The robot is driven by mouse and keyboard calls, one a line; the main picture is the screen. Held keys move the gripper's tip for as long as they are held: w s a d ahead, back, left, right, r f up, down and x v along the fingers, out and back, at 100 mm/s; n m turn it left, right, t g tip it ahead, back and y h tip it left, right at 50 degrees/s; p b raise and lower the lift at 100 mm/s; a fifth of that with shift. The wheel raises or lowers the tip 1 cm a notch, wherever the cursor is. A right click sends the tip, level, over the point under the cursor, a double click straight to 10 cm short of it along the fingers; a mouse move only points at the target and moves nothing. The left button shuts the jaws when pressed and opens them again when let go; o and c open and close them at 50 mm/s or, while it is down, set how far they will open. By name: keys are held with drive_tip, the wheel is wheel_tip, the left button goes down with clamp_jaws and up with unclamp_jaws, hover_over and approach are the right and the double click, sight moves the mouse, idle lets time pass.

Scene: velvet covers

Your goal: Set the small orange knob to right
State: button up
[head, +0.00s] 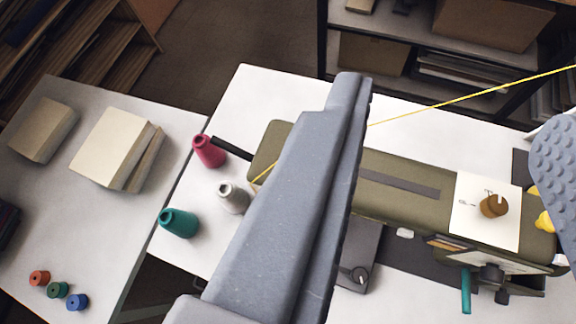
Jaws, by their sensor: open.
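A small brownish-orange knob (494,206) sits on a white plate (483,235) on the right part of an olive sewing machine (405,200). A pale mark on the knob is near its upper right edge. Small dark marks are on the plate to the left of and above the knob, too small to read. My gripper (455,110) is open, with one long grey finger across the middle of the view and a textured finger at the right edge. The knob shows between the fingers, and nothing is held.
Thread cones, crimson (209,151), grey (233,197) and teal (179,222), stand left of the machine. A yellow thread (470,97) runs to the upper right. Yellow parts (544,222) are right of the knob. Books (112,146) and small spools (57,289) lie on the left table.

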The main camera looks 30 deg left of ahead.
drive_tip(key=w+a+f+n+g+p, duration=0.1)
drive_tip(key=w+a+f+g+p, duration=0.2)
drive_tip(key=f, duration=0.7)
drive_tip(key=w+a+f+n+g+p, duration=0.1)
drive_tip(key=w+a+f+g+p, duration=0.2)
drive_tip(key=w+f+p, duration=0.3)
drive_tip(key=w+a+f+n+g+y+p, duration=0.1)
drive_tip(key=w+a+f+g+p, duration=0.2)
drive_tip(key=f+p, duration=0.4)
drive_tip(key=shift+w+a+f+n, duration=0.1)
drive_tip(key=shift+w+a+f, duration=0.25)
drive_tip(key=shift+f, duration=1.1)
drive_tip(key=shift+w+a+f+n, duration=0.15)
drive_tip(key=shift+a+f, duration=0.4)
drive_tip(key=shift+f, duration=0.85)
drive_tip(key=shift+w+a+f+n, duration=0.1)
drive_tip(key=shift+w+a+f, duration=0.3)
drive_tip(key=shift+f, duration=1.05)
drive_tip(key=shift+s, duration=0.1)
clamp_jaws()
